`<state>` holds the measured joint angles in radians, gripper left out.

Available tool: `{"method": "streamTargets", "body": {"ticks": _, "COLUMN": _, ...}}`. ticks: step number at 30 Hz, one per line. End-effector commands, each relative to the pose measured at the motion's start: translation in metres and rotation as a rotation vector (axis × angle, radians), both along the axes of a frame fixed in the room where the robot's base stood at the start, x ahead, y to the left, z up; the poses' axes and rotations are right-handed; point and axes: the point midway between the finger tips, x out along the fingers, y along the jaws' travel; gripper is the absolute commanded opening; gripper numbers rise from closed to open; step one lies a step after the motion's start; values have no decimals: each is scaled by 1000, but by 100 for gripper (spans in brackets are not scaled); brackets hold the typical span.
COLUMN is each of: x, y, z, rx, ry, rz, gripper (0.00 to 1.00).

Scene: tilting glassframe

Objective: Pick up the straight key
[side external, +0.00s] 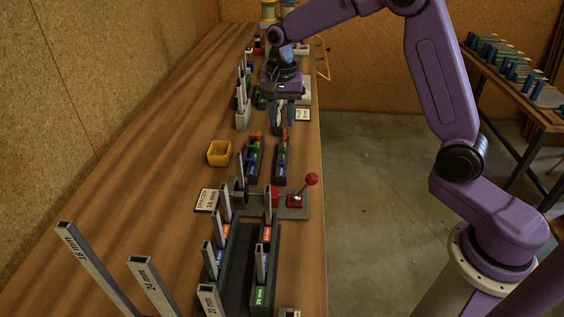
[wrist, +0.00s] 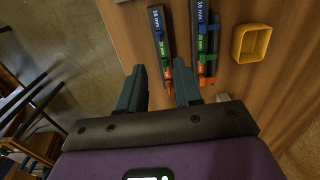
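Two dark key racks lie side by side below my gripper. In the wrist view the left rack (wrist: 158,32) has blue, green and orange slim keys; its orange key (wrist: 169,88) lies between my finger tips in the picture. The right rack (wrist: 196,20) has wider blue, green and orange pieces with crosswise parts. The slim ones look like the straight keys. In the side view the slim-key rack (side external: 282,160) is on the right, the other rack (side external: 254,160) on the left. My gripper (wrist: 159,80) is open and empty, above the racks' orange ends; it also shows in the side view (side external: 283,129).
A yellow bin (side external: 219,153) stands left of the racks. A red-knobbed lever fixture (side external: 297,200) is nearer the camera, with a spacer label (side external: 207,200) beside it. Tall grey tubes stand in a dark holder (side external: 234,262) at the front. The table's left side is clear.

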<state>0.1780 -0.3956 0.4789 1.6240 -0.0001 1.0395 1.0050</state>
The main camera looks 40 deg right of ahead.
Motion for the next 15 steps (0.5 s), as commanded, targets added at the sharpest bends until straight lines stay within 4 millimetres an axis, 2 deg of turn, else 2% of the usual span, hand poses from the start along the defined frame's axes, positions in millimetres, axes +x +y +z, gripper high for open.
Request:
{"method": "streamTargets", "body": {"ticks": 3, "x": -1, "y": -1, "z": -24, "rx": -1, "ry": 5, "rz": 0, "gripper": 34}}
{"method": "streamTargets", "body": {"ticks": 9, "x": -1, "y": 0, "z": -58, "rx": -1, "ry": 4, "rz": 1, "gripper": 34}}
{"method": "streamTargets", "body": {"ticks": 15, "x": 0, "y": 0, "z": -75, "rx": -1, "ry": 1, "rz": 2, "gripper": 34}}
